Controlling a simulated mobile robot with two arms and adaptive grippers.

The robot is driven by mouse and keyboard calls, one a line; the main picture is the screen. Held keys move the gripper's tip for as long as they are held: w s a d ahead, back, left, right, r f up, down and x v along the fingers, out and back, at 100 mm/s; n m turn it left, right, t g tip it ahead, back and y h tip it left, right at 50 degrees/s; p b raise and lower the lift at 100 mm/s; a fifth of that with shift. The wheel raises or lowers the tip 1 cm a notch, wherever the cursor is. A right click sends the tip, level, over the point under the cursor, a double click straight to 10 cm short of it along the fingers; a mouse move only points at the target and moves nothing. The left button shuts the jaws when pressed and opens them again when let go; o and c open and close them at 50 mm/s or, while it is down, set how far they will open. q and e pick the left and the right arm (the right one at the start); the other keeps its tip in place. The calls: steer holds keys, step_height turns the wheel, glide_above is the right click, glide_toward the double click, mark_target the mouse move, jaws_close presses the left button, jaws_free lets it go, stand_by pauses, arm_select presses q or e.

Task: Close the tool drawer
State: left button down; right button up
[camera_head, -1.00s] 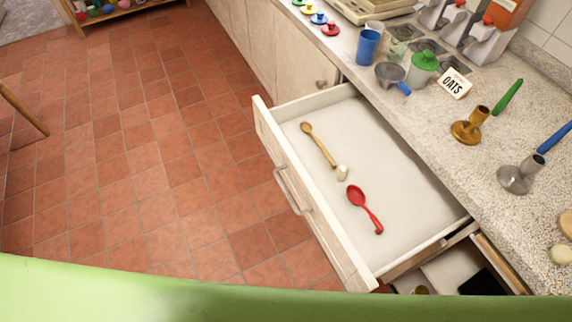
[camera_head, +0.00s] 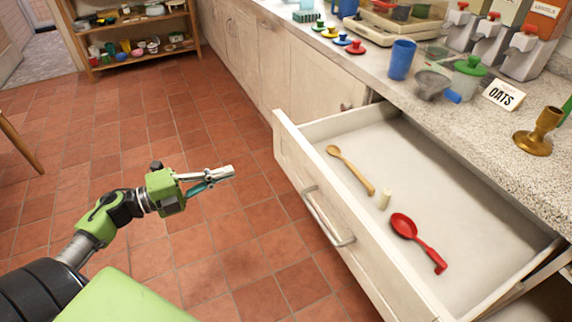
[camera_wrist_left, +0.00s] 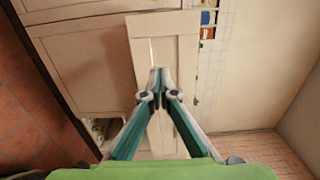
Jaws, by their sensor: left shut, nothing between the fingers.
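The tool drawer (camera_head: 290,150) stands pulled out from under the counter in the head view. It has a pale wooden front with a metal handle (camera_head: 328,217). My right gripper is not in view.
The counter (camera_head: 455,120) holds a blue cup (camera_head: 401,59), an oats sign (camera_head: 503,95), a brass candle holder (camera_head: 538,131) and dispensers. A low shelf (camera_head: 135,35) with crockery stands at the back left. The tiled floor (camera_head: 215,240) before the drawer is clear.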

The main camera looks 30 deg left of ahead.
mark_target(286, 153)
arm_select(q)
steer(key=x, duration=1.2)
steer(key=shift+w+d+r, duration=0.1)
steer(key=shift+w+d, duration=0.45)
steer(key=shift+w, duration=0.15)
steer(key=shift+w+d, duration=0.1)
